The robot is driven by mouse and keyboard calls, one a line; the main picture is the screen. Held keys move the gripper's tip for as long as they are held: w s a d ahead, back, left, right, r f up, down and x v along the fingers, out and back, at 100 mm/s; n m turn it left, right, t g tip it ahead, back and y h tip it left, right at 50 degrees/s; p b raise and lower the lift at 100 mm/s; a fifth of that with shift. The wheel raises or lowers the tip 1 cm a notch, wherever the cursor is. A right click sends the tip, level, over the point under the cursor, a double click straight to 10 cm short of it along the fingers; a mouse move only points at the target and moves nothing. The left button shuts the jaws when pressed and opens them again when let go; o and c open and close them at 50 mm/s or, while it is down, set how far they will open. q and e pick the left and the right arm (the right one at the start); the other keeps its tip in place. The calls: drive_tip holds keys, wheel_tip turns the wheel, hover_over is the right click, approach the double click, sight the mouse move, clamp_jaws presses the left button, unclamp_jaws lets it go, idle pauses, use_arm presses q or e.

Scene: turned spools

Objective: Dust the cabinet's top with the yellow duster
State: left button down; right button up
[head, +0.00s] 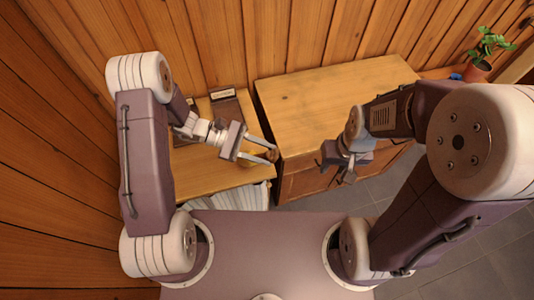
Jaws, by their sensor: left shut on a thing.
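The cabinet (330,95) stands against the back wall, with a bare light-wood top and a darker drawer front. My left gripper (268,154) is at the cabinet's front left corner, shut on a small brownish, rounded thing (272,156). What this thing is cannot be told at this size. I do not make out a yellow duster anywhere. My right gripper (345,168) hangs in front of the cabinet's front edge. Its fingers are small and partly hidden by its own body, so its opening is unclear.
A lower wooden surface (205,178) lies left of the cabinet, with a dark framed object (229,112) at its back. White ribbed items (235,198) show below its front edge. A potted plant (482,66) and a small blue thing (456,76) stand beyond the cabinet's right end.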

sight(277, 150)
use_arm(q)
drive_tip(key=r, duration=0.1)
drive_tip(key=r+p, duration=0.2)
drive_tip(key=shift+w+d+r, duration=0.1)
drive_tip(key=shift+d+r, duration=0.15)
drive_tip(key=shift+r+p, duration=0.25)
drive_tip(key=shift+p, duration=0.15)
drive_tip(key=shift+a+r, duration=0.1)
drive_tip(key=shift+r, duration=0.05)
